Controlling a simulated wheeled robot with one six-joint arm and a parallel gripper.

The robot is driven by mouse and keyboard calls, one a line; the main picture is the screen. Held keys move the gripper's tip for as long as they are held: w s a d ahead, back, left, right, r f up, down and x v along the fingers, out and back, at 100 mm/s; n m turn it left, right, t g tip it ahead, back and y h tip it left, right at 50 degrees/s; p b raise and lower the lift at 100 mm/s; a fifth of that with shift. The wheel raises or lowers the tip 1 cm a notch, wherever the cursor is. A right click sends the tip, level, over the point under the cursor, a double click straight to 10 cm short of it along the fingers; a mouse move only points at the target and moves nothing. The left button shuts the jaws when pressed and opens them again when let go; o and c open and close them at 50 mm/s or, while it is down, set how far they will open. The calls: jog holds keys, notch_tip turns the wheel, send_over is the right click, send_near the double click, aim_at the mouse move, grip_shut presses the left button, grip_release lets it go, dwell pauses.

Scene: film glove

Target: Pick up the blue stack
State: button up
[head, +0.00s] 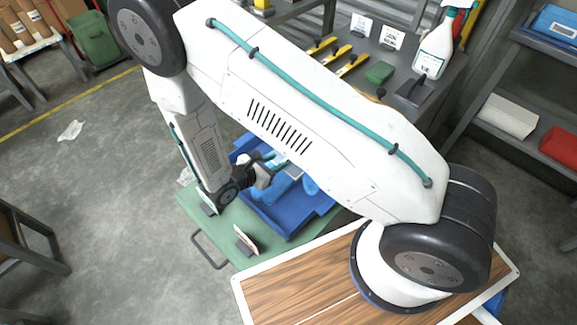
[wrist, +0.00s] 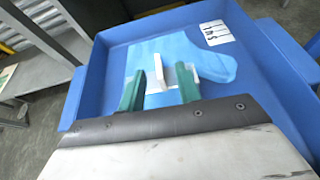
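The blue stack (wrist: 205,68) is a flat light-blue sheet pile lying inside a darker blue tray (wrist: 275,85). A white clip-like piece with a raised tab (wrist: 157,74) sits on the stack. In the wrist view, my gripper (wrist: 160,92) has its two green fingers spread apart, one on each side of the white tab, with the stack's near part between and beneath them. In the head view, my gripper (head: 272,160) is over the tray (head: 290,218); a bit of the stack (head: 310,186) shows, and my arm hides the rest. I cannot tell whether the fingers touch anything.
The tray stands on a green cart (head: 190,205) with small upright cards at its left edge. A white label with dark marks (wrist: 217,34) lies at the tray's far side. A grey bench (head: 405,75) with yellow-handled tools and a spray bottle (head: 436,50) stands behind. Floor at left is mostly clear.

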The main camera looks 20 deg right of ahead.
aim_at(288, 157)
jog(key=shift+f, duration=0.55)
jog(key=x, duration=0.7)
jog(key=shift+w+d+f, duration=0.1)
jog(key=shift+w+f, duration=0.15)
jog(key=shift+w, duration=0.15)
jog(key=shift+n+t, duration=0.3)
grip_shut()
